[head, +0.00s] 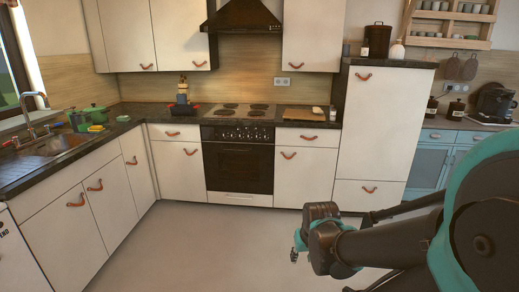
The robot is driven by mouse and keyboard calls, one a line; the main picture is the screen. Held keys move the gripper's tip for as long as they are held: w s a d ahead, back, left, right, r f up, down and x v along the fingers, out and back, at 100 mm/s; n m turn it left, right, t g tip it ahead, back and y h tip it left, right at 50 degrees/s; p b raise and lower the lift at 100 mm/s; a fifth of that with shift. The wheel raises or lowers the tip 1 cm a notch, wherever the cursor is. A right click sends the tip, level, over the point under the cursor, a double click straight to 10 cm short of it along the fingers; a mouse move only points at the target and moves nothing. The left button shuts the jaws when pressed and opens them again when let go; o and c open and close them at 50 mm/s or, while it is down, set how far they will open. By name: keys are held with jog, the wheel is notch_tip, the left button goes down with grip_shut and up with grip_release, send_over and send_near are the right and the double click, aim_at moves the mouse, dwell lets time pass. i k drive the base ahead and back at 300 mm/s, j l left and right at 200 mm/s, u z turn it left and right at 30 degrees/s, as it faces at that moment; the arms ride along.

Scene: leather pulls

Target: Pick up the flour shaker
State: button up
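A small pale, upright item (318,111) stands on the dark counter to the right of the stove, at the right end of a wooden board. It may be the flour shaker, but it is too small to be sure. My arm reaches in from the lower right. My gripper (296,250) is at the arm's left end, over the floor in front of the cabinets and well short of the counter. It is seen small and from the side, so its opening is unclear. I see nothing held in it.
The wooden board (303,115) lies beside the stove (239,153). A tall cabinet (382,135) rises right of that counter. A sink (55,146) and green pots (95,113) are at left. The grey floor (205,245) is open.

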aim_at(333, 112)
jog(key=i+z, duration=0.2)
jog(key=i, duration=0.25)
jog(key=i+j+z, duration=0.25)
jog(key=i, duration=0.15)
jog(key=i+j+z, duration=0.2)
jog(key=i, duration=0.2)
jog(key=i+j+z, duration=0.25)
jog(key=i, duration=0.15)
